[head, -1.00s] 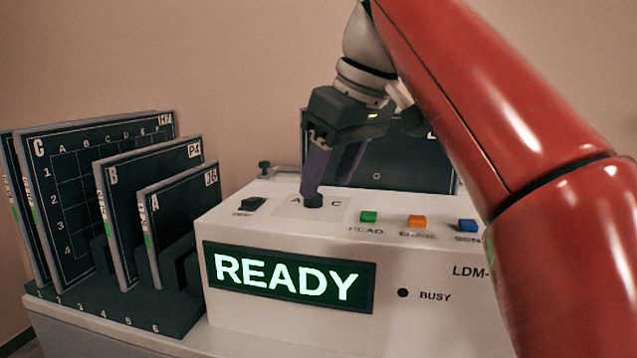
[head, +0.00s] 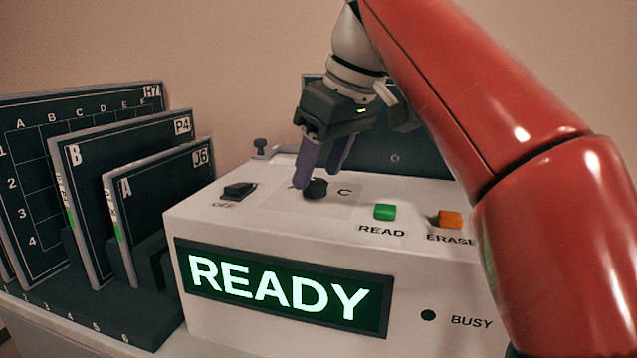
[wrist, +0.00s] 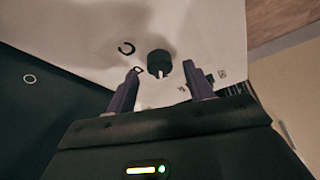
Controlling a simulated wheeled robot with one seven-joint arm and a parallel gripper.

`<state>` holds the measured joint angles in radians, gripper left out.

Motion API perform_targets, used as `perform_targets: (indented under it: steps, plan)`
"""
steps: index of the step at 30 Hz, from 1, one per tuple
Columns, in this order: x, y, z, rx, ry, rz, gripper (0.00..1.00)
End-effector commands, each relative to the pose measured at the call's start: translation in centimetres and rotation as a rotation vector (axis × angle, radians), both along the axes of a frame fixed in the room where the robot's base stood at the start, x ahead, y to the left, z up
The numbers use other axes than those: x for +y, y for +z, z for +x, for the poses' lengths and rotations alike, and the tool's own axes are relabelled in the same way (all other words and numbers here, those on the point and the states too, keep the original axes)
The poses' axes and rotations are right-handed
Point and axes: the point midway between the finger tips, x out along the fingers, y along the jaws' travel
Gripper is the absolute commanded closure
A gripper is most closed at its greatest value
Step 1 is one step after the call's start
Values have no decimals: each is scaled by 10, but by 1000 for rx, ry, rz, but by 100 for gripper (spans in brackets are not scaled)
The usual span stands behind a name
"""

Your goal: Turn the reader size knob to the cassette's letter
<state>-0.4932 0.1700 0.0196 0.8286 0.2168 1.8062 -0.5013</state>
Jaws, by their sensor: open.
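The black size knob (head: 316,190) sits on top of the white reader (head: 400,262), with a C printed to its right; the mark to its left is mostly covered. My gripper (head: 319,172), open with purple fingers, points down just behind and above the knob. In the wrist view the knob (wrist: 159,62) appears between and beyond the fingertips (wrist: 162,82), not gripped. Its white pointer faces the bottom of that picture; a C shows at its left. Which letter the pointer meets is unclear. A dark panel (head: 420,165) stands behind the reader, its letter unreadable.
Dark cassettes lettered A (head: 165,190) and B (head: 85,165) stand in a slotted rack (head: 80,310) at left. The reader has an OFF switch (head: 239,189), green READ button (head: 385,212), orange ERASE button (head: 450,219) and a lit READY display (head: 280,291).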

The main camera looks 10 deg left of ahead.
Motion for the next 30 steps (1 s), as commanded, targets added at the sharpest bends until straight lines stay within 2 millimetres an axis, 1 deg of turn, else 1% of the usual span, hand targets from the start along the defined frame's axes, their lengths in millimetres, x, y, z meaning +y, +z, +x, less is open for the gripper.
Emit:
perform_targets:
  steps: [1,4,13,14,21,24,30]
  plan:
    - [2,-8,1,1,0,0,48]
    - [4,-14,2,0,0,1,48]
    - [6,-15,3,0,-1,0,48]
    - [6,-15,3,0,-1,0,49]
    - [6,-15,3,0,-1,0,80]
    - [6,-15,3,0,-1,0,92]
    - [6,-15,2,0,-13,0,92]
